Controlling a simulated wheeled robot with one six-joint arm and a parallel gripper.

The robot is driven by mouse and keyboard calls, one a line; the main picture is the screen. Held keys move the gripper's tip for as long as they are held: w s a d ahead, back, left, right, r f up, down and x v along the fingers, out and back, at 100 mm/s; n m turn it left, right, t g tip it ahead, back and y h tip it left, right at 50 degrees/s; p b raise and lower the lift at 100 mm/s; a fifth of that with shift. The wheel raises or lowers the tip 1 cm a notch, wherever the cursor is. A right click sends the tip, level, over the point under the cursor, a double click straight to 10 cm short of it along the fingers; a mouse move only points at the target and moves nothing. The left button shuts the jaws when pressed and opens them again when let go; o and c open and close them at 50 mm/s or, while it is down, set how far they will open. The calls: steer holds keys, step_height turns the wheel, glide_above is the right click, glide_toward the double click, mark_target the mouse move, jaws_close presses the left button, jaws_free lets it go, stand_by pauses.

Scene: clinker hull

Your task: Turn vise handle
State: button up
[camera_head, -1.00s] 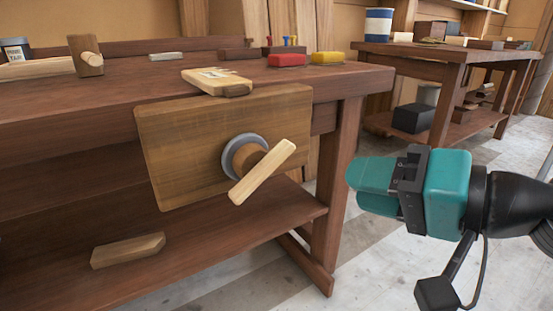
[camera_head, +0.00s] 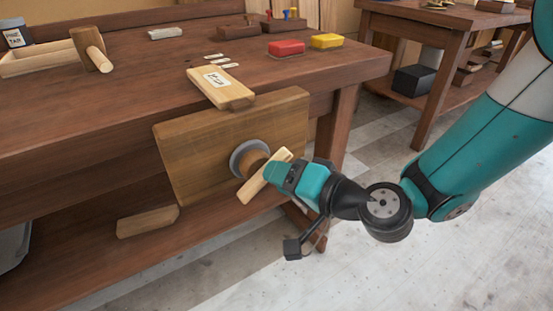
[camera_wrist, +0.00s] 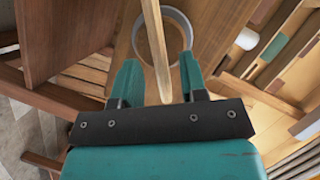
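The vise handle (camera_head: 251,189) is a pale wooden bar set at a slant across the round wooden screw end (camera_head: 252,164). A grey ring surrounds the screw on the wooden vise jaw (camera_head: 190,150) at the bench front. My gripper (camera_head: 276,172) is at the handle's upper right part. In the wrist view the handle (camera_wrist: 155,50) runs between the two teal fingers of my gripper (camera_wrist: 160,80). The fingers are apart, with a gap on both sides of the bar. The head view hides part of the handle behind my gripper.
The workbench (camera_head: 130,100) carries a labelled wooden block (camera_head: 221,86), a mallet (camera_head: 91,48), a red block (camera_head: 286,48) and a yellow block (camera_head: 327,41). A wood piece (camera_head: 148,221) lies on the lower shelf. The floor (camera_head: 400,265) at the right is clear.

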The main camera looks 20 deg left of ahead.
steer(key=shift+w+a+f, duration=0.2)
steer(key=shift+a, duration=0.4)
jaws_close()
